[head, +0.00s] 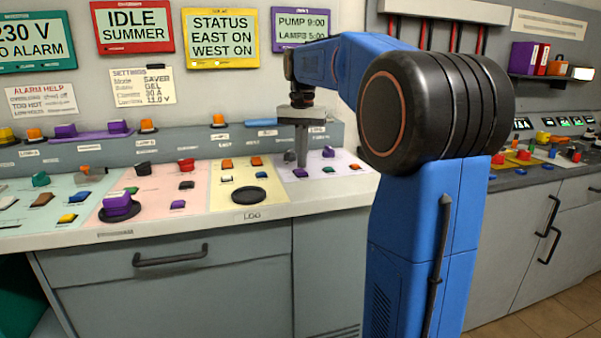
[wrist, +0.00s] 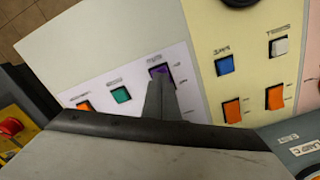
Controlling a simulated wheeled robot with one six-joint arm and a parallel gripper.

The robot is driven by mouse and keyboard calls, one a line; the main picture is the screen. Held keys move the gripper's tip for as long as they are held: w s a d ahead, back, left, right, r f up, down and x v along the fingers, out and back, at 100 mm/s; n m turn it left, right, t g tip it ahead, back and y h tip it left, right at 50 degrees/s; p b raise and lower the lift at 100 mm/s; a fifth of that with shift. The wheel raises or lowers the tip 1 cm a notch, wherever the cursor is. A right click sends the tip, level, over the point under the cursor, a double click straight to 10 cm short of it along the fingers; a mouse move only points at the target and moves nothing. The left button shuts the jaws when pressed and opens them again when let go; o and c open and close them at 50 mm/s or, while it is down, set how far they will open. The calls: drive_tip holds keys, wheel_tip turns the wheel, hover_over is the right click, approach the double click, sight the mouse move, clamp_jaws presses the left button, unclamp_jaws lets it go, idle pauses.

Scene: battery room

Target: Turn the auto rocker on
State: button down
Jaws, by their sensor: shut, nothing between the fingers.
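My gripper (head: 302,163) is shut and empty, pointing down over the pale lilac panel at the right end of the near console. In the wrist view its fingers (wrist: 161,84) reach to a purple rocker (wrist: 160,72) and cover part of it. I cannot tell whether they touch it. A green rocker (wrist: 121,94) and an orange rocker (wrist: 84,106) sit in the same row. The head view also shows the green rocker (head: 328,169), the orange rocker (head: 355,166) and another purple control (head: 328,152) behind them. Labels are too blurred to tell which is the auto rocker.
The yellow panel (head: 215,200) beside it holds orange, white and blue rockers and a black disc (head: 249,195). A raised ledge (head: 180,143) with labelled controls runs behind the panels.

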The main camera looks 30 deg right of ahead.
sight(302, 171)
drive_tip(key=shift+f, duration=0.8)
idle(0.5)
drive_tip(key=shift+r, duration=0.1)
wheel_tip(302, 171, up, 7)
idle(0.9)
idle(0.5)
